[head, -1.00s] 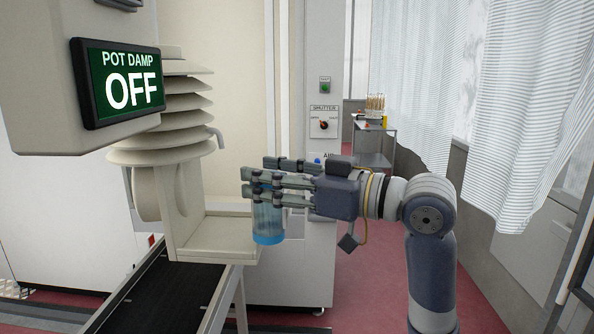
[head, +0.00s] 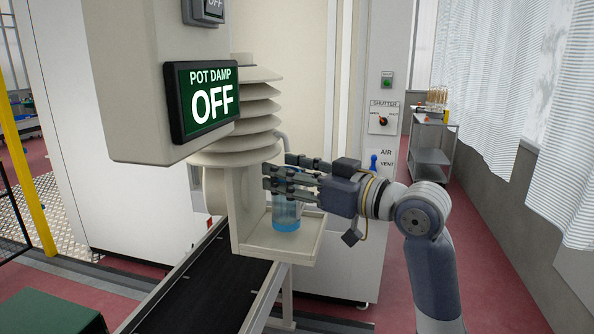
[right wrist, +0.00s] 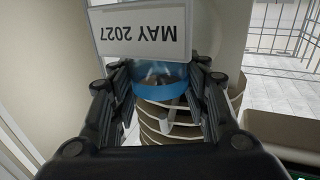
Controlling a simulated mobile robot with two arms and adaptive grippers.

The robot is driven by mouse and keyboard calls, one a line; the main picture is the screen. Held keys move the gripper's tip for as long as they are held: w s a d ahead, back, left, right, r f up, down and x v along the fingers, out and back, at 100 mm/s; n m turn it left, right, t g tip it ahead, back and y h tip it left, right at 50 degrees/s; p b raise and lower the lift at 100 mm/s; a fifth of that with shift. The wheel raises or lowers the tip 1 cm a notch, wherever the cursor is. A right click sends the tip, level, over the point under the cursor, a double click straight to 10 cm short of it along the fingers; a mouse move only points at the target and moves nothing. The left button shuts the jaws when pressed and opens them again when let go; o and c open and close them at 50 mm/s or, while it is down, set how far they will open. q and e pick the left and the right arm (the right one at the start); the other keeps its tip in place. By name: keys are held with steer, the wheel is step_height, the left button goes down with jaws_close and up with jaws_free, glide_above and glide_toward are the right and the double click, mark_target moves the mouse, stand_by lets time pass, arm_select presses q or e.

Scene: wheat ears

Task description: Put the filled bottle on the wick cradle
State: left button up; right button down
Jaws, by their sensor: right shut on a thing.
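My right gripper (head: 284,178) is shut on the clear bottle (head: 286,212), which has blue liquid at its bottom. The bottle hangs upright below the fingers. The wick cradle (head: 262,248) is a cream ledge with a low rim and an upright back plate, under the stacked louvred shield (head: 258,108). In the head view the bottle is in front of the back plate and over the ledge; I cannot tell whether its base touches. In the right wrist view the bottle (right wrist: 160,78) shows as a blue band between the fingers. My left gripper is out of view.
A hanging box with a "POT DAMP OFF" screen (head: 207,100) is left of the shield. A dark belt (head: 200,285) runs below the cradle. A white cabinet with a shutter panel (head: 384,118) stands behind. A white "MAY 2027" card (right wrist: 145,30) shows in the right wrist view.

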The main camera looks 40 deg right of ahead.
steer(key=shift+s+f, duration=0.1)
steer(key=shift+f, duration=0.5)
steer(key=shift+f, duration=0.15)
steer(key=c, duration=0.9)
jaws_free()
steer(key=shift+r, duration=0.2)
steer(key=shift+b+v, duration=2.45)
steer(key=shift+v, duration=3.6)
